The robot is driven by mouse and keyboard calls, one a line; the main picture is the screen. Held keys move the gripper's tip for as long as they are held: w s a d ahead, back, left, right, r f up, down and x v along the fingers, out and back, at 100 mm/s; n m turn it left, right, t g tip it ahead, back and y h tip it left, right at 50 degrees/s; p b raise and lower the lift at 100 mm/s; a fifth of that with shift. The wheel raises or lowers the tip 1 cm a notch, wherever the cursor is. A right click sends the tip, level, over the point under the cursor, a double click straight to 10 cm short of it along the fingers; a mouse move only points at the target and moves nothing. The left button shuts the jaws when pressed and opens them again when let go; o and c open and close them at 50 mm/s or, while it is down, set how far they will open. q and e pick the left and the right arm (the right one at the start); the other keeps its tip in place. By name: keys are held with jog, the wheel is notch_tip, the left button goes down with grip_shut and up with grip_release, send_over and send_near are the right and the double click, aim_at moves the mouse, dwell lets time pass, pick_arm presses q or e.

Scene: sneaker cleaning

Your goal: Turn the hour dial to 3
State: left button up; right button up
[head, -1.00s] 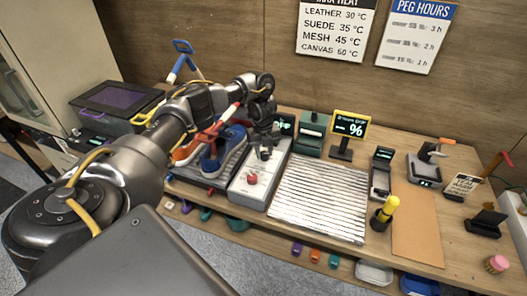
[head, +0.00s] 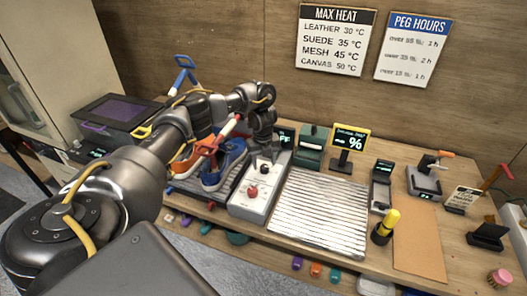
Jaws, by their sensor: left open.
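A pale grey control box (head: 246,203) stands on the table. It has a red knob (head: 252,191) towards its front and a dark dial (head: 264,166) behind it. I cannot read any marks around the dial. My left gripper (head: 264,152) points down over the back part of the box, right at the dark dial. Its fingers are open, and I cannot tell whether they touch the dial. A small dark display (head: 286,137) behind the box is partly hidden by my left arm. My right gripper is not in view.
Orange and blue sneakers (head: 224,165) stand left of the box, partly behind my arm. A ribbed metal mat (head: 320,215) lies to the right. Behind are a green device (head: 312,147) and a "%" display (head: 349,142). A "PEG HOURS" sign (head: 412,48) hangs on the wall.

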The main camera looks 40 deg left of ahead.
aim_at(263, 167)
pick_arm(q)
notch_tip(263, 167, up, 9)
jog(key=p, duration=0.1)
jog(key=shift+s, duration=0.2)
jog(key=shift+a, duration=0.1)
dwell(0.4)
